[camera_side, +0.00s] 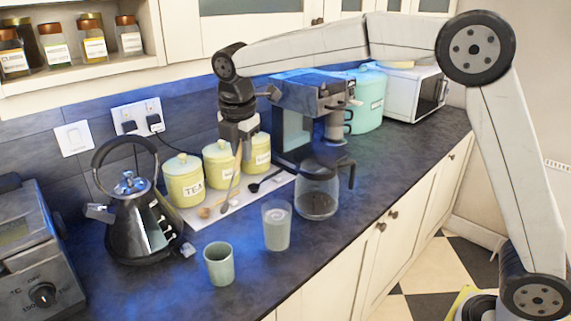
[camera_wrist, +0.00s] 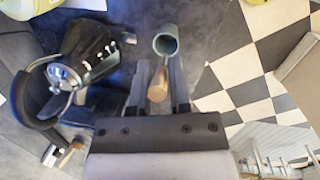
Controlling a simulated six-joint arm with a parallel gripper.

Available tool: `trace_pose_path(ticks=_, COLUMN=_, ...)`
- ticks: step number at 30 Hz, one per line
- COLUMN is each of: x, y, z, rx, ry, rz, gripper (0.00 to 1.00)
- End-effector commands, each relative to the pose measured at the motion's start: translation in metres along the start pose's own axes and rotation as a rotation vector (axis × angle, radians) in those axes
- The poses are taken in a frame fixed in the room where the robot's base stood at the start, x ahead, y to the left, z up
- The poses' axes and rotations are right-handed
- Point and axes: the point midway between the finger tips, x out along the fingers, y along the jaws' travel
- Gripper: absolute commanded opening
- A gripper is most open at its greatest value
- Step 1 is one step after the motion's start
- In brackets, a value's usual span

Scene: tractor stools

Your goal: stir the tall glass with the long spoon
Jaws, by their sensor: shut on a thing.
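The tall glass (camera_side: 277,228) stands upright on the dark counter in the side view, with pale content showing near its rim. My gripper (camera_side: 238,138) is behind and left of it, above the counter, shut on the long spoon (camera_side: 229,190). The spoon hangs down, slightly tilted, its bowl end low and outside the glass. In the wrist view, my gripper (camera_wrist: 158,88) has the spoon's light-brown handle end (camera_wrist: 157,92) between its fingers. A grey-green vessel (camera_wrist: 166,40) lies just beyond the fingertips there; I cannot tell which one it is.
A short green cup (camera_side: 219,264) stands left of the glass, and a coffee jug (camera_side: 317,190) right of it. A kettle (camera_side: 140,218) is at left. Yellow canisters (camera_side: 184,182) and a black spoon (camera_side: 265,181) are behind. The counter's front edge is close to the glass.

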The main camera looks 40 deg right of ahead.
Motion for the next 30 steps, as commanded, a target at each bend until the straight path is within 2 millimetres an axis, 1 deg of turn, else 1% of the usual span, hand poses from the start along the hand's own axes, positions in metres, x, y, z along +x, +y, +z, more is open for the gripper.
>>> trace_pose_path(ticks=9, x=-0.006, y=-0.017, z=0.049, rx=-0.035, ry=-0.251, rz=-0.060, gripper=0.00)
trace_pose_path(ticks=15, x=-0.013, y=-0.024, z=0.072, rx=-0.048, ry=-0.374, rz=-0.084, gripper=0.00)
trace_pose_path(ticks=21, x=-0.016, y=-0.027, z=0.081, rx=-0.053, ry=-0.423, rz=-0.094, gripper=0.00)
trace_pose_path(ticks=30, x=-0.016, y=-0.027, z=0.081, rx=-0.053, ry=-0.425, rz=-0.094, gripper=0.00)
